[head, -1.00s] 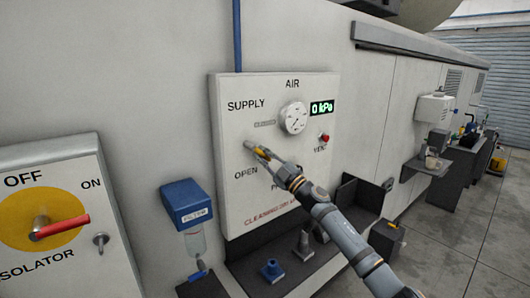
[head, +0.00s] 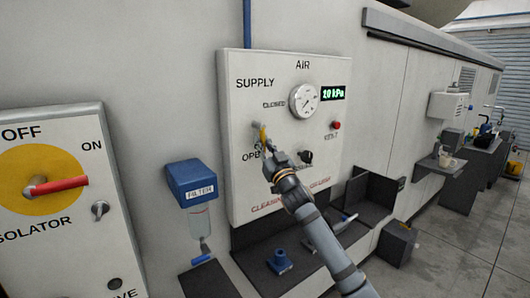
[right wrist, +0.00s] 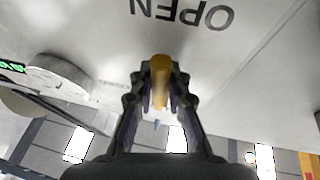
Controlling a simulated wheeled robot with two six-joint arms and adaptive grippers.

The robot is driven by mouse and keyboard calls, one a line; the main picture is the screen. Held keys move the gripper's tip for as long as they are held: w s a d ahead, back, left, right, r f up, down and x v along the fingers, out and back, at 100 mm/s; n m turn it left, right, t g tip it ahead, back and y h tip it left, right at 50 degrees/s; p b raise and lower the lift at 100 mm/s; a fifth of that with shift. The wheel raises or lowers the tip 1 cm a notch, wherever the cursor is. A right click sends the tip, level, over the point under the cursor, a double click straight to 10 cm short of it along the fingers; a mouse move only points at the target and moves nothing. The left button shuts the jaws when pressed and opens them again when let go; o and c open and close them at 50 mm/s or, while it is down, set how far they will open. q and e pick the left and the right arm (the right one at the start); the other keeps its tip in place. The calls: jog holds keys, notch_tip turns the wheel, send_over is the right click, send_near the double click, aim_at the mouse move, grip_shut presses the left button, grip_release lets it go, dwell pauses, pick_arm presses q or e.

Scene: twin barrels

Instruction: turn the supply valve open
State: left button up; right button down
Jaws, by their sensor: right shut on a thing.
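The supply valve's yellow lever (head: 263,134) is on the left side of the white AIR panel (head: 236,190), between the CLOSED and OPEN labels. It points downward toward OPEN. My right gripper (head: 267,149) is shut on the lever; the right wrist view shows the yellow lever (right wrist: 160,75) between its fingertips (right wrist: 160,95). The OPEN label (right wrist: 180,12) appears upside down there. The round gauge (head: 304,101) and green pressure display (head: 333,93) are at the panel's upper right; the display appears to read 20 kPa. My left gripper is not in view.
A blue-topped filter (head: 192,179) hangs left of the panel. The isolator box (head: 85,220) with a red handle (head: 60,186) is farther left. A dark tray (head: 238,267) with a blue fitting (head: 279,262) is below the panel. A red vent knob (head: 336,125) is at the right.

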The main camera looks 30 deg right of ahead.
jog(key=shift+a+f+m, duration=0.1)
jog(key=shift+a+m, duration=0.05)
jog(key=shift+m, duration=0.45)
jog(key=shift+b, duration=0.3)
jog(key=c, duration=1.3)
grip_release()
jog(key=shift+s+f, duration=0.1)
jog(key=shift+s, duration=0.15)
jog(key=v, duration=1.1)
jog(key=shift+s+a, duration=0.2)
jog(key=shift+s, duration=0.05)
